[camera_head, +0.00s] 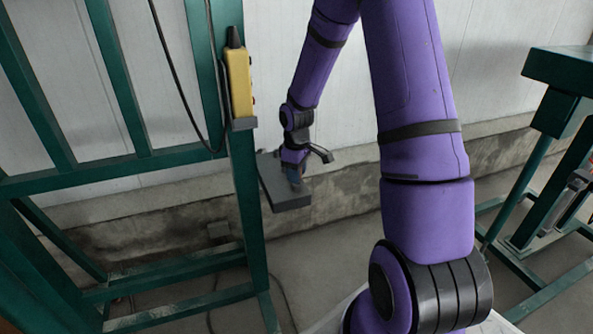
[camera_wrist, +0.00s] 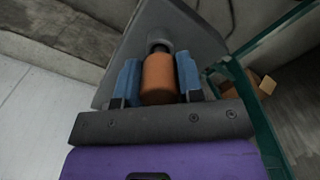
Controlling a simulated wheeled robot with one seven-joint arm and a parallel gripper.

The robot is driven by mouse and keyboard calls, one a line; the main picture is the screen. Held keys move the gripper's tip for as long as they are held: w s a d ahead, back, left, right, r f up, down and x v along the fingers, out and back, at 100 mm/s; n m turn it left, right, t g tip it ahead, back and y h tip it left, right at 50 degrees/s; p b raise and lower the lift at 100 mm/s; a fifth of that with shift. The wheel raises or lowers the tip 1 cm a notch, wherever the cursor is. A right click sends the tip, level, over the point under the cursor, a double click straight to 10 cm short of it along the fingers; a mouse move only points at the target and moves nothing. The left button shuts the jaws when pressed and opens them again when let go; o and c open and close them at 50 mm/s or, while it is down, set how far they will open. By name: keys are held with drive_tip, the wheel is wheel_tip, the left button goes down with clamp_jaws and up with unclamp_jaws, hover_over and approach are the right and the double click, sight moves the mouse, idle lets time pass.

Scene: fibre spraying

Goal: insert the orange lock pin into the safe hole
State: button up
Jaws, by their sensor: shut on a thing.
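The orange lock pin (camera_wrist: 158,78) is between the two blue fingers of my gripper (camera_wrist: 160,80) in the wrist view. My gripper is shut on it. The far end of the pin meets a dark round spot (camera_wrist: 159,47) on a grey plate (camera_wrist: 185,28); I cannot tell how deep the pin sits there. In the head view my gripper (camera_head: 296,180) is at the grey plate (camera_head: 288,203), beside the green frame. The pin and the hole cannot be made out in the head view.
A green frame (camera_head: 246,190) stands left of my gripper, with a yellow control box (camera_head: 239,82) and hanging cables. Another green stand (camera_head: 560,68) is at the right. A light wall with a low concrete ledge (camera_head: 180,205) is behind. A brown box (camera_wrist: 246,88) lies at the right in the wrist view.

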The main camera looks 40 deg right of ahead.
drive_tip(key=shift+f, duration=0.95)
drive_tip(key=o, duration=1)
wheel_tip(320, 180, up, 11)
drive_tip(key=shift+f, duration=0.1)
drive_tip(key=s+a+r+m+t, duration=0.1)
drive_tip(key=s+a+r, duration=0.25)
drive_tip(key=r, duration=0.25)
drive_tip(key=s+a+r+m+t+h, duration=0.1)
drive_tip(key=s+a+r, duration=0.1)
drive_tip(key=s+r, duration=0.25)
drive_tip(key=s+a+r+m+t, duration=0.1)
drive_tip(key=s+a+r, duration=0.2)
drive_tip(key=r, duration=0.3)
drive_tip(key=s+a+r+m+t, duration=0.1)
drive_tip(key=s+a+r, duration=0.1)
drive_tip(key=s, duration=0.5)
drive_tip(key=s+a+r+m+t+y, duration=0.1)
drive_tip(key=s+a+r, duration=0.1)
drive_tip(key=s, duration=0.6)
drive_tip(key=shift+s+a+r+m, duration=0.3)
drive_tip(key=shift+r+m, duration=0.1)
drive_tip(key=shift+r, duration=0.4)
